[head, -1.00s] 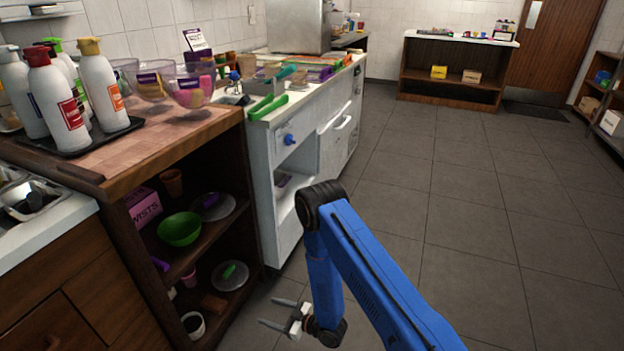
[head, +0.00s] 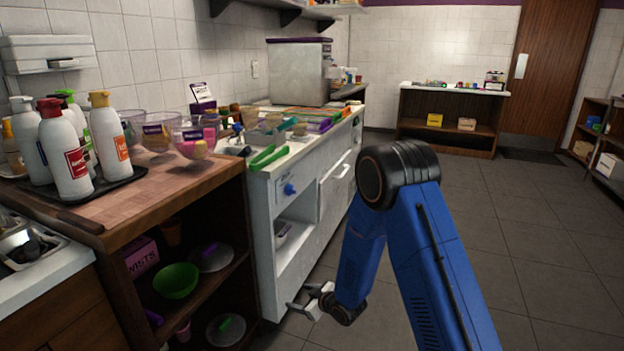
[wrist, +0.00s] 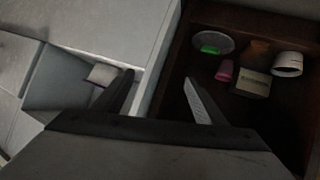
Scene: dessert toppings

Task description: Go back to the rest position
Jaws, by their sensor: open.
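My gripper (head: 308,301) is open and empty in the head view, low in front of the white counter unit and held away from the shelf. My blue arm is folded above it. The gripper (wrist: 160,90) also shows in the wrist view, with its two dark fingers apart and nothing between them. Behind the fingers are the white unit's edge and the dark lower shelf.
The wooden cabinet (head: 205,190) stands at left, with sauce bottles (head: 66,155) on top and a green bowl (head: 176,281) on its shelf. The white unit (head: 285,222) stands beside my gripper. Open tiled floor (head: 540,240) lies to the right.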

